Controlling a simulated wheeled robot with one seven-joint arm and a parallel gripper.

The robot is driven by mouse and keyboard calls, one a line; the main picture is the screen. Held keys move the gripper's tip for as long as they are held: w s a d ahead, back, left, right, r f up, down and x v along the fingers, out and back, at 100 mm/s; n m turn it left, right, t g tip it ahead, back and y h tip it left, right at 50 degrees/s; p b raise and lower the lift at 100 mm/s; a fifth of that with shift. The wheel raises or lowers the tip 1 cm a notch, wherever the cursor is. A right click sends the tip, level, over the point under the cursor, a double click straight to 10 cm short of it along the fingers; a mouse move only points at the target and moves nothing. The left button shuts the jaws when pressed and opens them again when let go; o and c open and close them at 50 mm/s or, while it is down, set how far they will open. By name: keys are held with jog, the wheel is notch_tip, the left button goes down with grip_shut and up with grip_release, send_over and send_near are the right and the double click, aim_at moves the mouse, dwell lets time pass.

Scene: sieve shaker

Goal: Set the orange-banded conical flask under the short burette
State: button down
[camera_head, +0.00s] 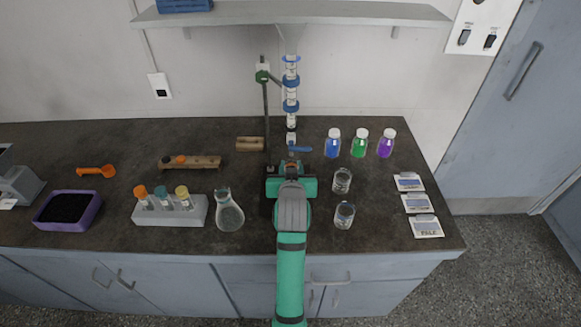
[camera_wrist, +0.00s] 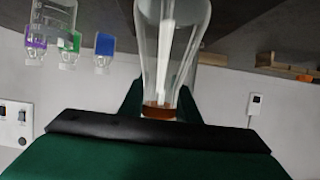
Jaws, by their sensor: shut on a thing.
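My gripper (camera_head: 290,168) is shut on a clear conical flask (camera_wrist: 172,45) with an orange-brown band at its neck. In the wrist view the band sits between my fingers (camera_wrist: 159,106). In the head view my gripper and arm hide most of the flask. The burette (camera_head: 291,75), a clear tube with blue bands, stands upright on a green clamp stand (camera_head: 266,110). I cannot tell whether the flask is directly below the tip.
Another clear flask (camera_head: 230,215) stands left of my arm, by a tube rack (camera_head: 170,215). Two glass beakers (camera_head: 342,180) (camera_head: 344,214) stand close on the right. Blue, green and purple bottles (camera_head: 360,145) stand farther back. A wooden block (camera_head: 250,144) lies left of the stand.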

jog(key=shift+a+f, duration=0.1)
jog(key=c, duration=1.3)
grip_release()
jog(key=shift+c, duration=0.2)
jog(key=v, duration=1.2)
jog(key=shift+s, duration=0.1)
